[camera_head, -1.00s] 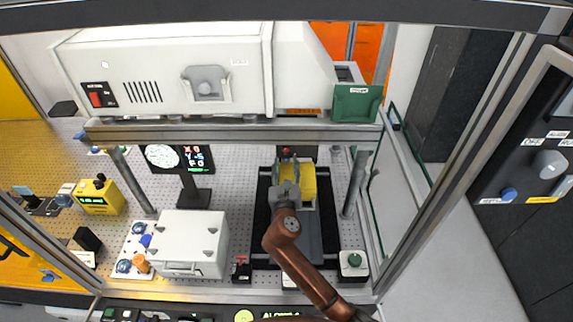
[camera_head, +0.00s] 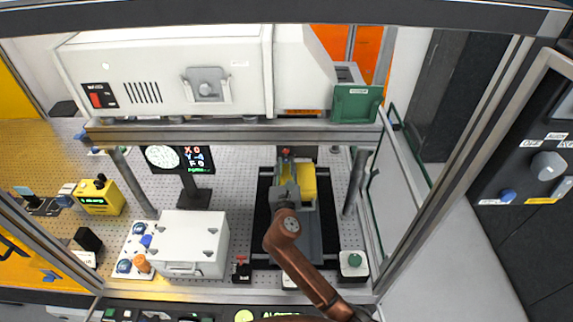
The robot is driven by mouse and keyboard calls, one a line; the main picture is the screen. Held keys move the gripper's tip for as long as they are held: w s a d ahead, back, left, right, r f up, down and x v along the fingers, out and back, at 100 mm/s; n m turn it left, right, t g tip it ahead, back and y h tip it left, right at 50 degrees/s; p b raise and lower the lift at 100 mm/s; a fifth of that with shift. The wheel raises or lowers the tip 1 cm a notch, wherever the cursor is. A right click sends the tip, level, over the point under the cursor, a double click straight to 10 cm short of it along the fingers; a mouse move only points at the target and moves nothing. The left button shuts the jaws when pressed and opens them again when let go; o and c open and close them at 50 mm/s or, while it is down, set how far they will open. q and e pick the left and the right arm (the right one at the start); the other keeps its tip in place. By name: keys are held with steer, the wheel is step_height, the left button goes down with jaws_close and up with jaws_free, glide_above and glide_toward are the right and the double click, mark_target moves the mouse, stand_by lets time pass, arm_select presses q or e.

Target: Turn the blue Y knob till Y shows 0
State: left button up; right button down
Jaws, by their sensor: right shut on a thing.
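My right gripper (camera_head: 288,180) reaches in from the bottom right, over the stage (camera_head: 320,235) in the middle of the bench. It is shut beside a yellow block (camera_head: 309,188) on the stage. What it holds is hidden behind the jaws, and I cannot make out the blue Y knob there. A small red part (camera_head: 286,153) shows just beyond the fingertips. The dark display (camera_head: 195,160) reads X 0, Y -4 and F 0, with a round fringe picture at its left. My left gripper is not in view.
A white case (camera_head: 195,240) stands left of the stage, beside a white plate with blue and orange knobs (camera_head: 142,263). A metal frame post (camera_head: 355,183) and a crossbeam (camera_head: 235,133) enclose the stage. A green button box (camera_head: 353,263) stands at front right.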

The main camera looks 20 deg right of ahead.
steer(key=m+p, duration=0.1)
steer(key=m, duration=0.7)
steer(key=shift+m, duration=0.3)
stand_by(0.3)
steer(key=c, duration=1.7)
jaws_free()
steer(key=shift+c, duration=0.2)
steer(key=shift+v, duration=4)
